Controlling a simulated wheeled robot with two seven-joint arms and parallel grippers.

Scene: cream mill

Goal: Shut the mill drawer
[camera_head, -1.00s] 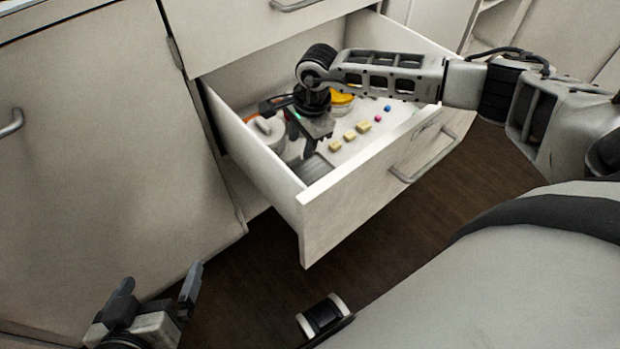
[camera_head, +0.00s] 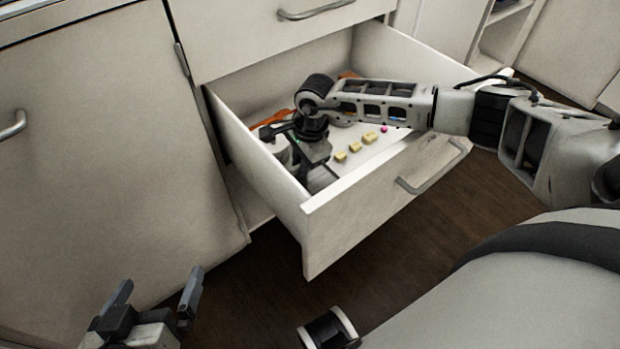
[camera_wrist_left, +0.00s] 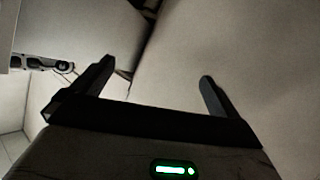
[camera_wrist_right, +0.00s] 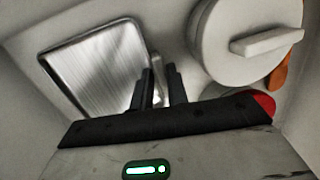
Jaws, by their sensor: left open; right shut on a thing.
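The mill drawer (camera_head: 375,200) stands pulled out, its pale front and bar handle (camera_head: 432,167) facing the lower right. My right arm reaches over the drawer front. My right gripper (camera_head: 303,168) points down inside the drawer near its left end. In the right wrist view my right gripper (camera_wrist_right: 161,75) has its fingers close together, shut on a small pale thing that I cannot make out. They are beside a metal tray (camera_wrist_right: 100,65) and a white lidded pot (camera_wrist_right: 220,55). My left gripper (camera_head: 155,297) is open and empty, low at the left, away from the drawer.
Inside the drawer lie several small yellowish blocks (camera_head: 355,150), a pink piece (camera_head: 384,129) and an orange thing (camera_head: 268,119). A closed drawer (camera_head: 240,30) is above. A cabinet door (camera_head: 100,170) stands at the left. Dark floor (camera_head: 400,240) is clear below.

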